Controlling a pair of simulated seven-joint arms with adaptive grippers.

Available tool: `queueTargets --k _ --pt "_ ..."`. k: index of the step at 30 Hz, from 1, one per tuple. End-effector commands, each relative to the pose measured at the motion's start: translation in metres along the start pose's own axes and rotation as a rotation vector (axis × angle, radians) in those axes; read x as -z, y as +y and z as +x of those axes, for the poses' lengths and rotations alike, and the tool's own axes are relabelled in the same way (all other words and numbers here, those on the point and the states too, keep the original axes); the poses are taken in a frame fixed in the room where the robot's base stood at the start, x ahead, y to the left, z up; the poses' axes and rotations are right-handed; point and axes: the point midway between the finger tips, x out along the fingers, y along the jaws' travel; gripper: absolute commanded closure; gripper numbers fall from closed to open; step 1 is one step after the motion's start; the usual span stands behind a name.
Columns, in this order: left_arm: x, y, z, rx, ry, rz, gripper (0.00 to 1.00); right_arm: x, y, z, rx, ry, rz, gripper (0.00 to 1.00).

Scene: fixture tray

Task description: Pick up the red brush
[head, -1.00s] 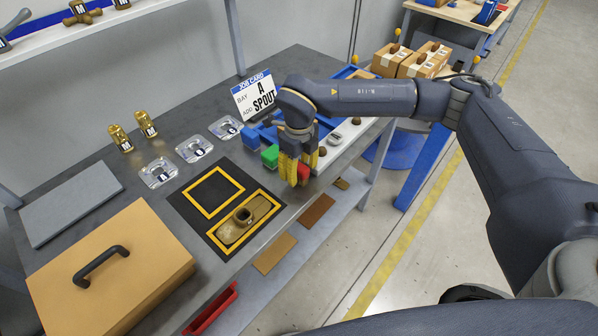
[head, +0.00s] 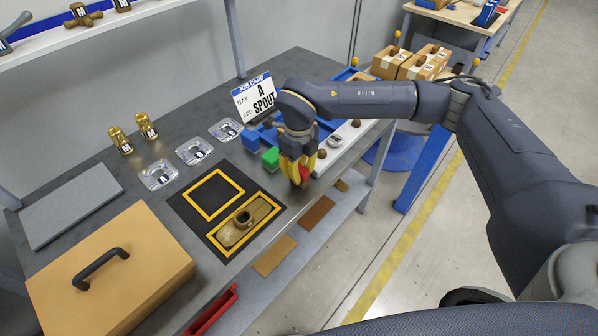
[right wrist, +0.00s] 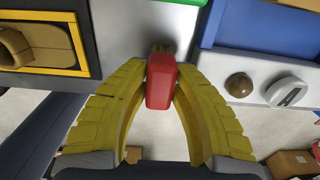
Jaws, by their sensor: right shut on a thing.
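The red brush (right wrist: 160,82) sits between the two yellow fingers of my right gripper (right wrist: 162,95) in the right wrist view, and the fingers are shut on it. Tan bristles show at its far end. In the head view my right gripper (head: 300,172) is at the bench's front edge, beside the green block, and only part of the red brush (head: 304,174) shows between the fingers. Whether the brush still touches the bench cannot be told. My left gripper is not in view.
A black mat (head: 198,224) with yellow frames holds a bronze part (head: 236,232). A job card (head: 254,96) stands behind. A tan box lid (head: 140,275) with a handle is at left.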

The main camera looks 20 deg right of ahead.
Motion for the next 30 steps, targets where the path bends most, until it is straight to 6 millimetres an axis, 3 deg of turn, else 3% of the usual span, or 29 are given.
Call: queueTargets --k 5,10,24,30 --pt "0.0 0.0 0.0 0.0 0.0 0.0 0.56 0.0 0.0 -0.011 0.0 -0.001 0.0 1.0" --pt "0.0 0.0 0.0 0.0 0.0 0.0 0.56 -0.001 0.0 -0.034 0.002 -0.004 -0.001 1.0" --pt "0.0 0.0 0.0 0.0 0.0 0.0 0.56 -0.001 -0.001 -0.14 0.003 -0.005 0.0 1.0" --pt "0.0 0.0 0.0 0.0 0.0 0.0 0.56 -0.001 0.0 -0.173 0.001 -0.003 0.0 1.0"
